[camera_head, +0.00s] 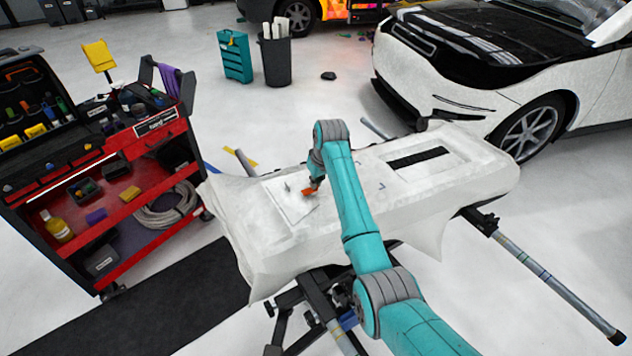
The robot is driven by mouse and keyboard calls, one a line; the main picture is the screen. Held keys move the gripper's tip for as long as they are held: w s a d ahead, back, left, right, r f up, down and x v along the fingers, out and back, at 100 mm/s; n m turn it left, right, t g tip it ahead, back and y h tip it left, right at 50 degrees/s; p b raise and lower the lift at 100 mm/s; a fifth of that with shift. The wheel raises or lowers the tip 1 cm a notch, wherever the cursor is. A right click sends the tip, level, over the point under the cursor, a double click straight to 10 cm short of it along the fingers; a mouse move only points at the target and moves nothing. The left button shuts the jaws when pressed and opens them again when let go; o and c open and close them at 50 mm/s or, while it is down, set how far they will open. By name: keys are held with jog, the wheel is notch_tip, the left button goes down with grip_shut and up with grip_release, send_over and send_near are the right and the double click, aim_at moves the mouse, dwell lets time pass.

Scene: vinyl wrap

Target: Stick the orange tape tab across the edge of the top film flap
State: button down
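A white film-wrapped panel (352,238) lies on a dark stand in the middle. A paler flat sheet (291,206) lies on its left part; I cannot tell whether it is the top film flap. A small orange piece (309,191), probably the tape tab, shows at the sheet's upper right. My gripper (313,186) is at the end of the teal arm, right by the orange piece. The arm covers much of it, and its fingers are too small to read. I cannot tell whether the orange piece is held or touches the sheet.
A red and black tool cart (100,200) stands left of the panel. A white and black car (490,70) is close behind at the right. A metal stand leg (555,283) sticks out at lower right. A black mat (160,305) lies on the floor.

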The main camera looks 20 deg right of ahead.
jog(key=shift+f, duration=0.95)
dwell(1.2)
jog(key=c, duration=1.2)
grip_release()
jog(key=shift+c, duration=0.2)
jog(key=shift+r, duration=0.1)
jog(key=v, duration=1.2)
